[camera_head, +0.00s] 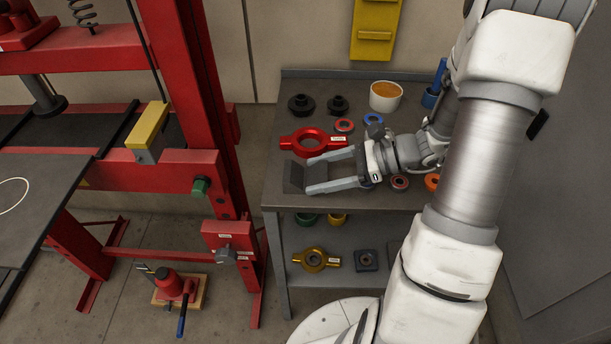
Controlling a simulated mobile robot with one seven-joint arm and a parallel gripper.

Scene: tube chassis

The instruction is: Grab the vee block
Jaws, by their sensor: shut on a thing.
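The vee block (294,177) shows as a dark grey block at the left end of my gripper, over the left edge of the grey workbench. My gripper (309,175) reaches in from the right with its two long grey fingers spread around the block. The fingers are shut on it. Part of the block is hidden by the fingers, and its groove cannot be made out. I cannot tell how far it is above the bench top.
The bench (277,130) holds a red two-handled ring (290,143) just behind the block, two black round parts, and a white tub (385,96). Several small rings lie near my arm. A red press frame (200,110) stands left. A lower shelf holds a yellow ring (316,260).

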